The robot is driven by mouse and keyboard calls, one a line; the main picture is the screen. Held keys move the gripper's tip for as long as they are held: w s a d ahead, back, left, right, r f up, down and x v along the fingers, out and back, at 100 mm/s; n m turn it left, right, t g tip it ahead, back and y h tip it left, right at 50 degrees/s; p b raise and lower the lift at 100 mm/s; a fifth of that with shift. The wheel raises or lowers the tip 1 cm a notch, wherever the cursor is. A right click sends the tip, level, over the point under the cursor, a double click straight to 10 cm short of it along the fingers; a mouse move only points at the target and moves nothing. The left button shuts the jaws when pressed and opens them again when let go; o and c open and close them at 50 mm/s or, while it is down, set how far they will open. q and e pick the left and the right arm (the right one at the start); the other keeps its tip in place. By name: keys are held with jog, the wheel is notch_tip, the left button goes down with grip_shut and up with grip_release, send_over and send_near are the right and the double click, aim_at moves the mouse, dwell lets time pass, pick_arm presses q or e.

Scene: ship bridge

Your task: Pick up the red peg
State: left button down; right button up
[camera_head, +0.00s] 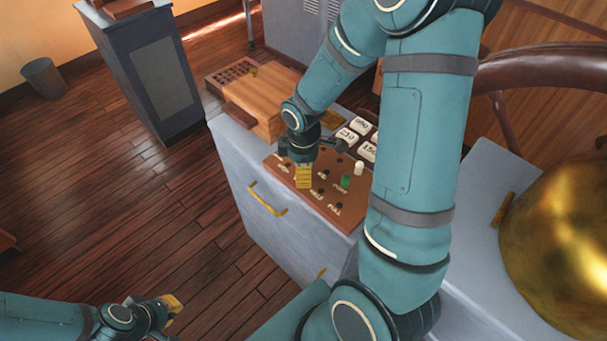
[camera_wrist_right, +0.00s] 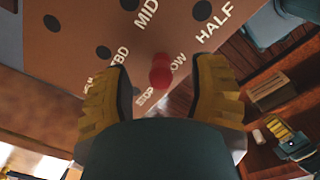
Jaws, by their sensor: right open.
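The red peg (camera_wrist_right: 160,72) stands on the brown labelled board (camera_wrist_right: 180,25) in the right wrist view, close to the words SLOW and STOP. My right gripper (camera_wrist_right: 157,88) is open, its two yellow ribbed fingers on either side of the peg, with visible gaps between. In the head view my right gripper (camera_head: 304,177) points down over the board (camera_head: 328,208), and the red peg is hidden there. My left gripper (camera_head: 171,304) is low at the left over the floor, away from the board; its opening is unclear.
A green peg (camera_head: 346,181) and a white peg (camera_head: 358,168) stand on the board to the right of my right gripper. A wooden box (camera_head: 262,98) sits behind on the grey cabinet (camera_head: 240,165). White number tiles (camera_head: 347,136) lie beyond the board. A brass dome (camera_head: 560,240) is at right.

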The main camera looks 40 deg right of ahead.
jog(key=shift+f, duration=0.35)
jog(key=c, duration=0.9)
jog(key=shift+r, duration=0.15)
